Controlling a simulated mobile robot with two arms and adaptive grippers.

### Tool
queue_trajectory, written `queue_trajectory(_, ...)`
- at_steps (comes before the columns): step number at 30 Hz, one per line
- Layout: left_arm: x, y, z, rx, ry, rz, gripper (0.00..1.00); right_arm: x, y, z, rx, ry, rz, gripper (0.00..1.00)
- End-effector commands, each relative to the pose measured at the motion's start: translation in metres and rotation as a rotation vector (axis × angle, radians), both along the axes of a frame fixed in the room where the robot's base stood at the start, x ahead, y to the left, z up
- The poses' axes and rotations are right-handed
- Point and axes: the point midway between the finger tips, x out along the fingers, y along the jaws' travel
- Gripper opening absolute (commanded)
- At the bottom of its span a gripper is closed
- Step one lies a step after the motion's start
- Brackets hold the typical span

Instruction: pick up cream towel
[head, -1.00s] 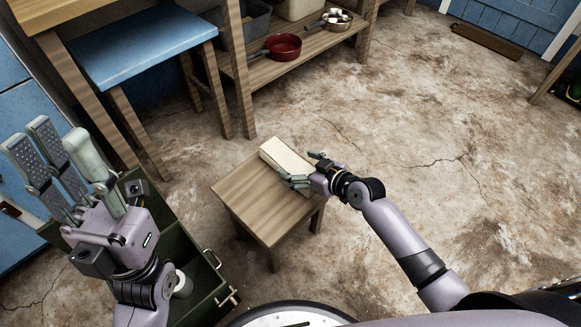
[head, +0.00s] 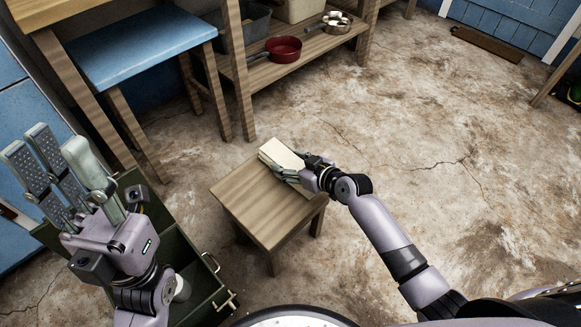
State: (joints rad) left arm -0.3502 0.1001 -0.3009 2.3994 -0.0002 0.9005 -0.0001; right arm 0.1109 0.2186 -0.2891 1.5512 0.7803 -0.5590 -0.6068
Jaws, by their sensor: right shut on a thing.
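The cream towel (head: 277,152) is a flat, folded rectangle at the far edge of a small wooden stool (head: 254,197). My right gripper (head: 281,171) is at the towel's near right side and shut on it. The gripper hides part of the towel, and I cannot tell whether the towel is clear of the stool top. My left gripper (head: 58,165) is open and empty, raised at the left with its fingers spread, well away from the towel.
A dark green metal box (head: 190,262) with handles stands left of the stool. A blue-topped stool (head: 140,45) and a wooden shelf with a red pan (head: 284,49) and a metal pan (head: 336,22) are behind.

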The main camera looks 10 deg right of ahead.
Motion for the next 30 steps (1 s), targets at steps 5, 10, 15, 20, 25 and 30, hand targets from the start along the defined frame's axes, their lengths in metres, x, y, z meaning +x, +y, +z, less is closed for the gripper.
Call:
queue_trajectory(5,0.000,0.000,0.000,0.000,0.001,0.000,0.31,-0.001,0.000,-0.002,-0.002,0.003,0.000,0.37)
queue_trajectory(10,0.000,0.000,0.000,0.000,0.001,0.000,0.31,-0.001,0.000,-0.002,-0.002,0.004,0.001,0.26)
queue_trajectory(15,0.000,0.000,0.000,0.000,0.001,0.000,0.31,-0.001,0.000,-0.002,-0.002,0.004,0.001,0.24)
queue_trajectory(20,0.000,0.000,0.002,0.000,0.001,0.000,0.31,-0.001,0.000,0.001,-0.002,0.004,0.001,0.24)
queue_trajectory(25,0.000,0.000,0.011,0.001,0.001,0.001,0.31,-0.001,0.000,0.017,-0.002,0.002,0.001,0.24)
queue_trajectory(30,0.011,-0.002,0.020,0.019,0.058,0.005,0.31,0.000,0.000,0.039,-0.001,0.001,0.001,0.24)
